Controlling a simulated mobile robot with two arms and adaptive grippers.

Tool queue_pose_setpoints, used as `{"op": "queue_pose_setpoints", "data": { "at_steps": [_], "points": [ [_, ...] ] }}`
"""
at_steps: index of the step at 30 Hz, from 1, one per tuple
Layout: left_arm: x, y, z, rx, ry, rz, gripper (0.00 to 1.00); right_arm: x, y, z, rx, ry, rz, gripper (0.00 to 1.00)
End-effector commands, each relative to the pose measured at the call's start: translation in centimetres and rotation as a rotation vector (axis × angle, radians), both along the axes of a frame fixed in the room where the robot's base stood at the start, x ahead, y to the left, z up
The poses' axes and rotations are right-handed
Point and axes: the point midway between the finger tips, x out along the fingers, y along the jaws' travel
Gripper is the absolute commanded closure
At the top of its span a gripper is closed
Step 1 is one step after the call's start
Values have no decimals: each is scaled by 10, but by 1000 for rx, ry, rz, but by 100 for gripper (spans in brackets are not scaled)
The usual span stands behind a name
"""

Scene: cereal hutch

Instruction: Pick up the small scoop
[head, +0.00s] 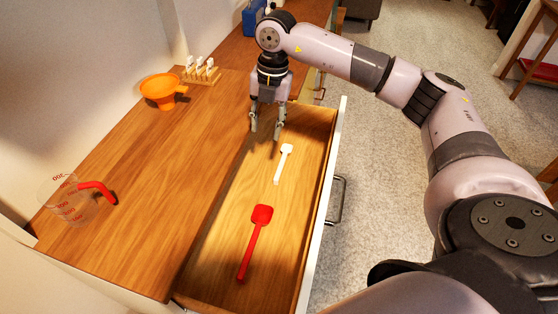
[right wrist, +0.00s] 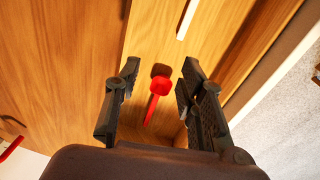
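The small white scoop (head: 284,165) lies in the open drawer, towards its far end. A larger red scoop (head: 261,217) lies nearer in the same drawer. My right gripper (head: 267,130) is open and empty, pointing down above the drawer's far end, just beyond and left of the white scoop and apart from it. In the right wrist view the red scoop (right wrist: 159,86) shows between the spread fingers, some way below. A white strip (right wrist: 187,19) at the top edge there looks like part of the white scoop, mostly cut off. My left gripper is not in view.
The drawer's white front (head: 325,190) stands right of the scoops. On the wooden counter at left are a clear measuring cup (head: 72,203) with a red handle, an orange funnel (head: 163,92) and a small wooden rack (head: 203,72). A blue object (head: 252,18) stands behind.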

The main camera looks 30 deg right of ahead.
Motion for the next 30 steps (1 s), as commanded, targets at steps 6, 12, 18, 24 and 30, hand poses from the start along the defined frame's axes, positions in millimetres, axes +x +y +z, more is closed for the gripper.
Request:
{"op": "queue_pose_setpoints", "data": {
  "at_steps": [6, 12, 18, 24, 30],
  "points": [
    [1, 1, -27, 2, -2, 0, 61, -4, -39, -14, -120, 33, -86, 63],
    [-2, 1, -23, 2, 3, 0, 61, -5, -38, -33, -117, 37, -82, 63],
    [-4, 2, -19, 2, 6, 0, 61, -5, -38, -76, -116, 37, -81, 63],
    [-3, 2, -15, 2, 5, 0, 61, -5, -37, -116, -115, 36, -79, 63],
    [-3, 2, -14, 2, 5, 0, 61, -4, -37, -134, -114, 33, -80, 63]
  ]
}}
